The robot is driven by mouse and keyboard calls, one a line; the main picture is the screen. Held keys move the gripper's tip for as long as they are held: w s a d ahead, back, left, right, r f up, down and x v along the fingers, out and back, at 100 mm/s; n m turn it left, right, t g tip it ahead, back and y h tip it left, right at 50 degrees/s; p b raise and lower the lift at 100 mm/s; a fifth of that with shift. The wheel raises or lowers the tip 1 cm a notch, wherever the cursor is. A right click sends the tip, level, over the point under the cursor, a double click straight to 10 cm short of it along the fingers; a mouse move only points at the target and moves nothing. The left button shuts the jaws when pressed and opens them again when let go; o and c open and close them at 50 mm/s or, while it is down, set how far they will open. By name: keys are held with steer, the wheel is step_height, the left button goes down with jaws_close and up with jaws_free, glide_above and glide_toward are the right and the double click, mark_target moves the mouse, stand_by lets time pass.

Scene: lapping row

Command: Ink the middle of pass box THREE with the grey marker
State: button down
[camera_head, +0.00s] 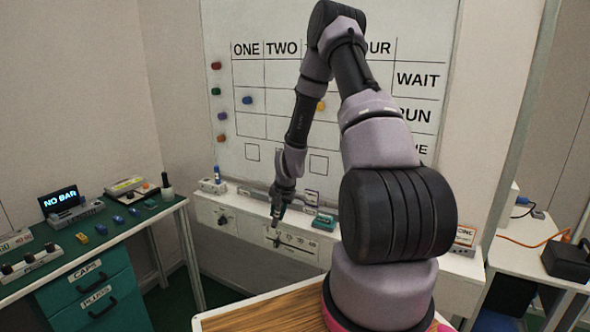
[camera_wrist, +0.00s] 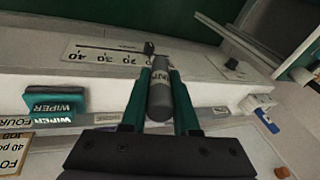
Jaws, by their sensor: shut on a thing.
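My gripper (camera_head: 277,216) hangs in front of the ledge below the whiteboard (camera_head: 228,140). In the wrist view its teal fingers (camera_wrist: 161,100) are shut on the grey marker (camera_wrist: 160,92), which lies between them and points away from the palm. In the head view the marker cannot be made out. A small outlined pass box (camera_head: 318,164) low on the board, right of my forearm, appears to be box THREE; its inside looks blank. The THREE heading is mostly hidden by my arm. Another pass box (camera_head: 252,152) shows under ONE.
A teal wiper (camera_head: 325,221) lies on the ledge, also in the wrist view (camera_wrist: 52,102). A slider scale with a dark knob (camera_wrist: 150,47) is on the ledge front. A blue marker (camera_head: 217,173) stands at the ledge's left. A green bench (camera_head: 120,235) with small parts is left.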

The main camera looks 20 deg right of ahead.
steer(key=w+d+r+m+t+h, duration=0.1)
steer(key=w+d+r+m+h, duration=0.3)
steer(key=d+r+m, duration=0.2)
steer(key=w+d+r+m+t+h, duration=0.1)
steer(key=w+d+r+m+h, duration=0.3)
steer(key=r, duration=0.4)
steer(key=shift+d+m+t+h, duration=0.3)
steer(key=shift+d+m+h, duration=0.5)
steer(key=shift+d+m, duration=0.55)
steer(key=shift+w+d+r, duration=0.1)
steer(key=shift+w+d, duration=0.4)
